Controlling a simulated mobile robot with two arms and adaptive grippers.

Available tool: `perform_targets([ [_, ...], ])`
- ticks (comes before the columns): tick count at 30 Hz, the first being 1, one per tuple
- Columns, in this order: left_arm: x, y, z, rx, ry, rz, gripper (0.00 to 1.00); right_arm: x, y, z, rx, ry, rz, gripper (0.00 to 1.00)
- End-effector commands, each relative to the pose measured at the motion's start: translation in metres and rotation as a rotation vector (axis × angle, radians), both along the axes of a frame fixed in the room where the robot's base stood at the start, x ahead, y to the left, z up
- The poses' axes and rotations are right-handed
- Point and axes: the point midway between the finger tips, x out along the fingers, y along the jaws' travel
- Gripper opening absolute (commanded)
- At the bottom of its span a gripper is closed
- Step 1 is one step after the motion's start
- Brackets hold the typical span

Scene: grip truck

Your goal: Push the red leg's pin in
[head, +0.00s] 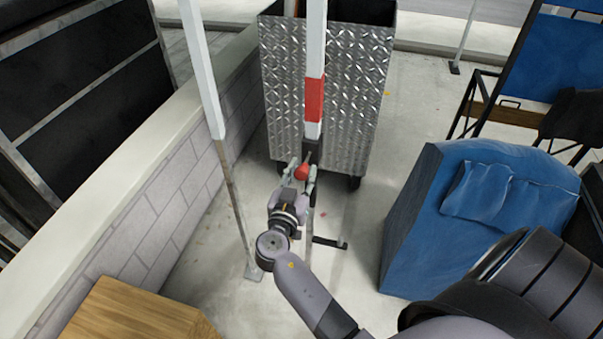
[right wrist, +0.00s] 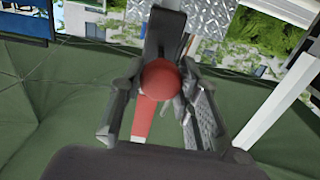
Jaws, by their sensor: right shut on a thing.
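The red leg is a white post with a red band (head: 314,100), standing upright in the middle of the head view. Its pin has a round red knob (head: 302,172) at a dark bracket just below the band. My right gripper (head: 303,175) is at this knob, a finger on either side, shut on the pin. In the right wrist view the knob (right wrist: 162,78) sits between the fingers, with the red band (right wrist: 145,118) behind it. The knob hides the pin's shaft, so I cannot tell how deep it sits. My left gripper is not in view.
A metal tread-plate cart (head: 345,80) stands behind the leg. Another white leg (head: 205,75) stands to its left, by a low block wall (head: 165,205). A wooden box (head: 135,315) is at the lower left and a blue padded seat (head: 425,225) at the right. Concrete floor lies between.

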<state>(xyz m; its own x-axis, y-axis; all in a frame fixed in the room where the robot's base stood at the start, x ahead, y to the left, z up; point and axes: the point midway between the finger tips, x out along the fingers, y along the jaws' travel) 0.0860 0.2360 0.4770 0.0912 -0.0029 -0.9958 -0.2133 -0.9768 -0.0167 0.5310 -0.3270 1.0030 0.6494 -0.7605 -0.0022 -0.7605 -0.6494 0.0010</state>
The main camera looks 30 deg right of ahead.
Motion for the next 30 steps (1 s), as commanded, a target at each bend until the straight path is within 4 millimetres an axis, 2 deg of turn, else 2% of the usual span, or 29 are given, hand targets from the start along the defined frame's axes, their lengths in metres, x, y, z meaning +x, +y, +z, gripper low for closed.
perform_targets([
  [3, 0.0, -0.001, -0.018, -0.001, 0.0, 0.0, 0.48, 0.014, -0.016, -0.004, -0.004, -0.006, -0.002, 0.0],
  [7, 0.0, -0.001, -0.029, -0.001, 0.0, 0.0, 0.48, 0.026, -0.03, -0.002, -0.003, -0.007, -0.002, 0.0],
  [18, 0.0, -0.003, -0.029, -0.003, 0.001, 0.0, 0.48, 0.031, -0.036, 0.003, -0.005, -0.007, 0.0, 0.0],
  [19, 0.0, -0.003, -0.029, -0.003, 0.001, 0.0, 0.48, 0.031, -0.036, 0.004, -0.005, -0.007, 0.0, 0.32],
  [27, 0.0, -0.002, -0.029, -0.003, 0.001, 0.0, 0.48, 0.03, -0.036, 0.002, -0.003, -0.005, 0.0, 0.5],
  [30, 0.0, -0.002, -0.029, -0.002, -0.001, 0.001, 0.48, 0.03, -0.036, 0.001, -0.002, -0.003, 0.0, 0.5],
])
